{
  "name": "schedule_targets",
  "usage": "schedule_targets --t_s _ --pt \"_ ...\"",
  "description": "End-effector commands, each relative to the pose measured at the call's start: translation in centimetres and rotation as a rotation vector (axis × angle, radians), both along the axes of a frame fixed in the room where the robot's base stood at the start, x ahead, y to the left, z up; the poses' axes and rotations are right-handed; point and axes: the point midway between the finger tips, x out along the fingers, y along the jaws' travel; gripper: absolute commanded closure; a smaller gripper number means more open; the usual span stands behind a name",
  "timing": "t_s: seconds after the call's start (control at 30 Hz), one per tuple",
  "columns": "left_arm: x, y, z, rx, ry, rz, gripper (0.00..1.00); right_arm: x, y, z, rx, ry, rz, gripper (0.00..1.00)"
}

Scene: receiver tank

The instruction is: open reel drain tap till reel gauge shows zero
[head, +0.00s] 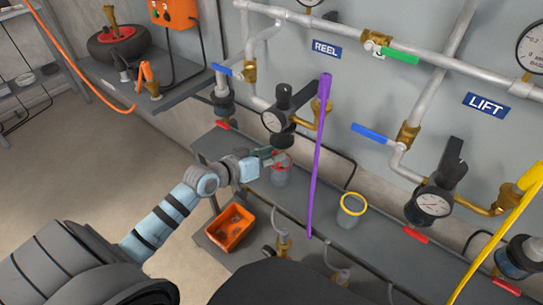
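The blue REEL sign (326,48) is on the grey panel. A round white gauge (272,122) sits below and left of it on a black-topped unit; its needle is too small to read. Which fitting is the reel drain tap is not clear; the gripper hides part of the area under the gauge. My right gripper is not in view.
A yellow-rimmed cup (352,209) stands on the grey shelf (385,236). An orange bin (231,227) sits lower. A LIFT sign (487,106) and another gauge (432,205) are right.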

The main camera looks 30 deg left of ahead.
Motion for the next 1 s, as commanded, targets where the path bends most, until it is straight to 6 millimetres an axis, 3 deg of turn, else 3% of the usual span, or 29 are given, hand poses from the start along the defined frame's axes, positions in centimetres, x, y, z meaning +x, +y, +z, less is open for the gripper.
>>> schedule_targets --t_s 0.13,0.33,0.47,1.0 --pt "-1.0 0.4 0.3 0.006 0.001 0.000 0.72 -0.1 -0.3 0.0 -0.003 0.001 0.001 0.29" --pt "-5.1 1.5 1.8 0.010 0.004 -0.005 0.72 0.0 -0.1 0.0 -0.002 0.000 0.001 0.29" --pt "-6.4 1.9 2.4 0.007 0.002 -0.002 0.72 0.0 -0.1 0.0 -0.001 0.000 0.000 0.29" --pt "-6.7 1.9 2.7 0.000 0.000 -0.001 0.72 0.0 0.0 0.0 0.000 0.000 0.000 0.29"
